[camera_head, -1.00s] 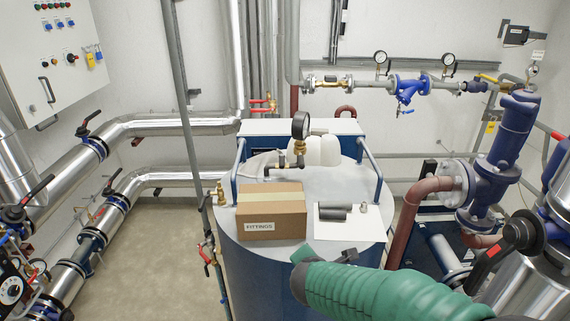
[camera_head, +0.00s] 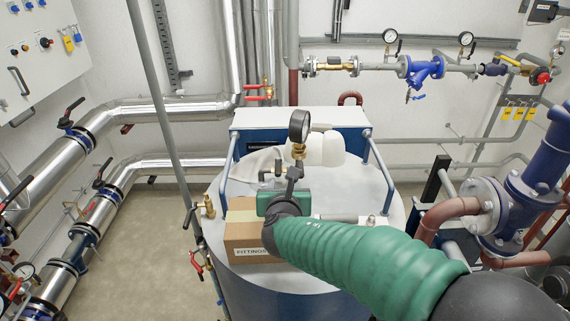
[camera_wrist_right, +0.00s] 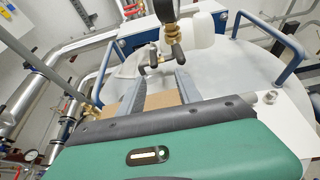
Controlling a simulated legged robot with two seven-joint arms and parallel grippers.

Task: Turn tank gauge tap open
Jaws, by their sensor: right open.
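The tank gauge (camera_head: 299,126) is a round dark dial on a brass stem above the tank (camera_head: 340,185). Its tap (camera_head: 268,174) is a small brass fitting with a dark handle on the pipe below the dial. The wrist view also shows the tap (camera_wrist_right: 152,58) beneath the gauge (camera_wrist_right: 166,10), just beyond the fingertips. My right gripper (camera_head: 280,186) is over the tank top, on the near side of the tap, and partly hides it. In the wrist view its two grey fingers (camera_wrist_right: 160,84) are apart with nothing held between them. My left gripper is not in view.
A cardboard fittings box (camera_head: 250,246) sits on the tank below my right gripper, partly hidden. White canisters (camera_head: 325,148) stand behind the gauge. Blue rails (camera_head: 382,168) rise at the tank's sides. A white sheet (camera_wrist_right: 265,107) lies on the tank top to the right.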

